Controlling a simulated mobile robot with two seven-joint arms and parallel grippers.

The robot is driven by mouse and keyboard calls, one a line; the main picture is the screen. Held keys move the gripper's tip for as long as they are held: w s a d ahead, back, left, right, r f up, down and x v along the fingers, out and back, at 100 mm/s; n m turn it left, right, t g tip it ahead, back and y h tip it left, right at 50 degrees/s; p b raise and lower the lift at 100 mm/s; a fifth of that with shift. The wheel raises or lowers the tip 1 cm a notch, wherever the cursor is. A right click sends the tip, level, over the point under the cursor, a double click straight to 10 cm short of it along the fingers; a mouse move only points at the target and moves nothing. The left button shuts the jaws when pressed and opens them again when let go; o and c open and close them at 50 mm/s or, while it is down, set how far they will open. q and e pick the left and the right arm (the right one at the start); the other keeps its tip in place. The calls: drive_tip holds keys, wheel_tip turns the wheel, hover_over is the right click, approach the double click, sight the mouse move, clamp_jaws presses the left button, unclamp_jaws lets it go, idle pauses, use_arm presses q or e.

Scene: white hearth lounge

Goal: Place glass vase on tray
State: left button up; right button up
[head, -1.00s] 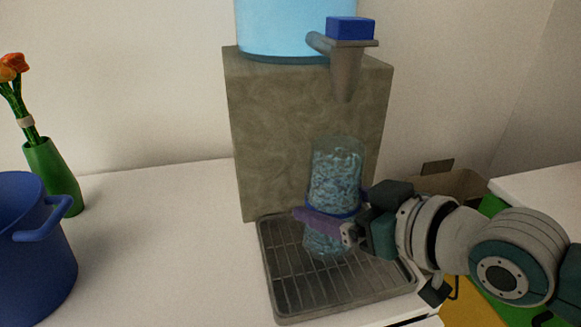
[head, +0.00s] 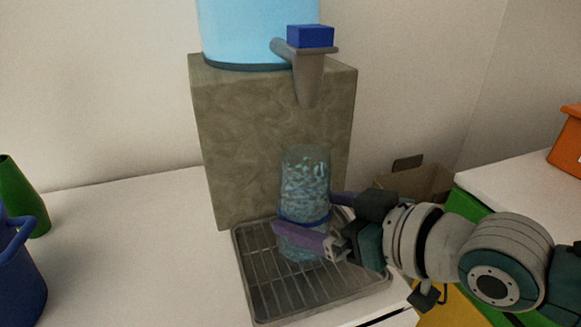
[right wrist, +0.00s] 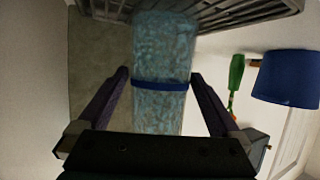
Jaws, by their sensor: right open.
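The glass vase (head: 305,172) is a clear bluish cylinder with a dark blue band. It stands upright on the grey metal slatted tray (head: 268,290), under the dispenser's tap. My right gripper (head: 304,212) is open around the vase's lower part, one purple finger on each side. In the right wrist view the vase (right wrist: 163,45) sits between the spread fingers (right wrist: 160,76), with gaps on both sides, and the tray (right wrist: 225,12) shows at the top. My left gripper is not in view.
The stone-coloured dispenser (head: 235,140) with its tap (head: 308,78) rises behind and above the vase. A blue pot (head: 22,275) and a green vase (head: 20,195) stand at the left. The white counter (head: 130,250) between pot and tray is clear.

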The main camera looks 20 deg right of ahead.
drive_tip(key=s+d+m+g+h, duration=0.1)
drive_tip(key=s+g, duration=0.2)
drive_tip(key=s, duration=0.5)
drive_tip(key=s+d+r+m+g+h+p, duration=0.1)
drive_tip(key=s+d+g+h, duration=0.1)
drive_tip(key=s, duration=0.6)
drive_tip(key=s+d+r+m+g+h+p, duration=0.1)
drive_tip(key=s+g+h, duration=0.1)
drive_tip(key=s, duration=0.6)
drive_tip(key=shift+d+g, duration=0.25)
drive_tip(key=shift+g, duration=0.55)
